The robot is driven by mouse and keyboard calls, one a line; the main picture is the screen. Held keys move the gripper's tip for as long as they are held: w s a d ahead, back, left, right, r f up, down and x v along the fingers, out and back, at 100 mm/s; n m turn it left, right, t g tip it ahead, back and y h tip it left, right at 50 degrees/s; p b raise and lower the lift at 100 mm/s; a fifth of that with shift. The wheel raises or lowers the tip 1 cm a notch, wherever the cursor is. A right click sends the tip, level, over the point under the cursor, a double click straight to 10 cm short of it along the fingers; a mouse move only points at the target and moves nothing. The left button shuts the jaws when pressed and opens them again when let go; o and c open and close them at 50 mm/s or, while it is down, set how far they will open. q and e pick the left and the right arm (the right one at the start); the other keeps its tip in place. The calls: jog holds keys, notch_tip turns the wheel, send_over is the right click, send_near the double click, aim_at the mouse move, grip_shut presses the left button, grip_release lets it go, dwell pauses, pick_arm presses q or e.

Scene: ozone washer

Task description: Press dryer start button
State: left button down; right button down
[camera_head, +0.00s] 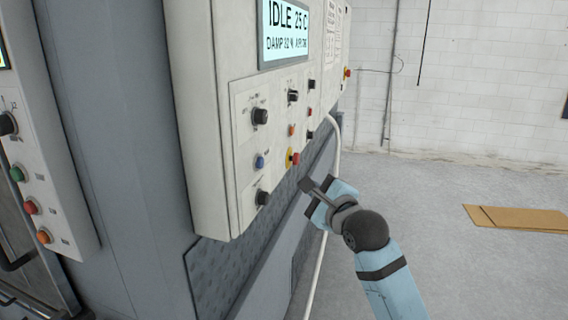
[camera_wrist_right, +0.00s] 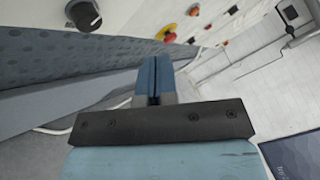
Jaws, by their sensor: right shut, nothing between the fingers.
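The control panel (camera_head: 215,150) has a screen (camera_head: 285,30) reading "IDLE 25 C" with a damp and air line. Below it are a blue button (camera_head: 260,161), an orange-red button (camera_head: 291,130), a red button (camera_head: 310,112), a red-on-yellow mushroom button (camera_head: 293,158) and several black knobs. The labels are too small to tell which is the start button. My right gripper (camera_head: 305,184) is shut and empty, below and right of the mushroom button, apart from the panel. In the wrist view its closed fingers (camera_wrist_right: 154,75) point toward the panel's lower edge; the mushroom button (camera_wrist_right: 166,32) is beyond them.
A black knob (camera_wrist_right: 83,15) is at the wrist view's upper left. A second panel at far left has green (camera_head: 17,174), red (camera_head: 31,207) and orange (camera_head: 44,237) buttons. A white pipe (camera_head: 333,160) runs beside the machine. Cardboard (camera_head: 515,218) lies on otherwise open floor at right.

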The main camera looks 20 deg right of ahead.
aim_at(260, 162)
pick_arm(q)
jog(key=shift+w+d, duration=0.35)
jog(key=shift+d, duration=0.1)
pick_arm(e)
jog(key=r+m, duration=0.1)
jog(key=d+r, duration=0.1)
jog(key=r, duration=0.1)
jog(key=shift+w+d+r+m, duration=0.1)
jog(key=shift+d+m, duration=0.1)
jog(key=shift+m, duration=0.2)
pick_arm(q)
jog(key=shift+f, duration=0.1)
jog(key=shift+f+b, duration=0.65)
jog(key=shift+b, duration=0.05)
pick_arm(e)
jog(key=w+a, duration=0.5)
jog(key=a, duration=0.2)
jog(key=shift+a, duration=0.15)
pick_arm(q)
jog(key=shift+r, duration=0.15)
pick_arm(e)
jog(key=shift+w+a, duration=0.1)
dwell(0.5)
pick_arm(q)
jog(key=shift+r+p, duration=0.2)
jog(key=shift+p, duration=0.1)
pick_arm(e)
jog(key=shift+w+a, duration=0.15)
jog(key=shift+a, duration=0.1)
